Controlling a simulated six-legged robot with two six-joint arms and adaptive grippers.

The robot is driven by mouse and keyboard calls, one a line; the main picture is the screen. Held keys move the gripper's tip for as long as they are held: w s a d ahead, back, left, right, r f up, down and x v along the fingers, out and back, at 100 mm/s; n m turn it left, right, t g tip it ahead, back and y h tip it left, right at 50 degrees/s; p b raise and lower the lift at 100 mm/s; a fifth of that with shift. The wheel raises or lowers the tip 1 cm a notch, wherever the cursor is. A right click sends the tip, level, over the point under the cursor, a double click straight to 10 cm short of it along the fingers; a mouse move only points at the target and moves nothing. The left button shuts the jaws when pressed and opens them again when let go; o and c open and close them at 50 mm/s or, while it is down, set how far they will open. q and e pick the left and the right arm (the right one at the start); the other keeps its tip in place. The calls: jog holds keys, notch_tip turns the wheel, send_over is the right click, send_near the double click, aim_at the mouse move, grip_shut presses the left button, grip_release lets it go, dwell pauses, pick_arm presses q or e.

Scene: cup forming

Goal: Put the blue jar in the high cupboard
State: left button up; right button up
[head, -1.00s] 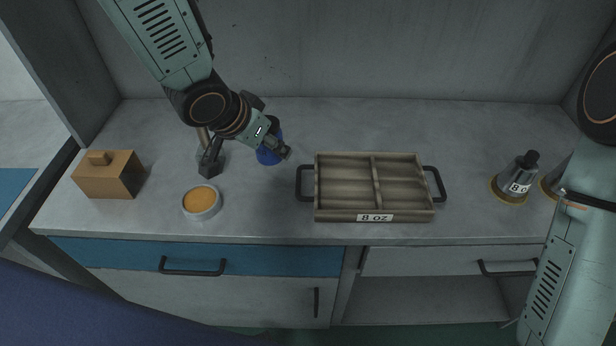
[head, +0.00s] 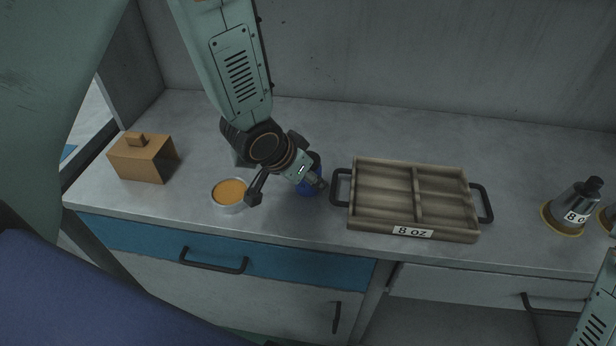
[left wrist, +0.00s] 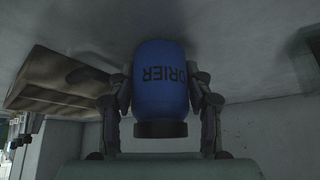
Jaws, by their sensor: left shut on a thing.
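The blue jar (head: 308,186) is at the left end of the wooden tray, mostly hidden behind my left gripper (head: 312,178) in the head view. In the left wrist view the jar (left wrist: 160,85) stands between the two fingers, which press on its sides. It appears upside down there, with dark inverted lettering and a dark lid at the bottom of the picture. My left gripper is shut on it. I cannot tell whether the jar touches the counter. My right gripper is out of view; only part of that arm shows at lower right. No high cupboard is visible.
The wooden tray (head: 384,225) labelled 8 oz sits right of the jar. A round tin with orange contents (head: 229,193) and a brown box (head: 145,160) are to the left. A labelled flask (head: 575,207) stands far right. The counter behind the tray is clear.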

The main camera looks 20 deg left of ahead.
pick_arm(q)
jog(key=shift+s+a+f, duration=0.1)
jog(key=shift+f, duration=0.1)
jog(key=o, duration=0.9)
jog(key=shift+a, duration=0.1)
jog(key=shift+o, duration=0.2)
jog(key=shift+r, duration=0.35)
jog(key=p+v, duration=0.1)
jog(key=v, duration=1)
jog(key=shift+r+p, duration=0.3)
jog(key=shift+p, duration=0.05)
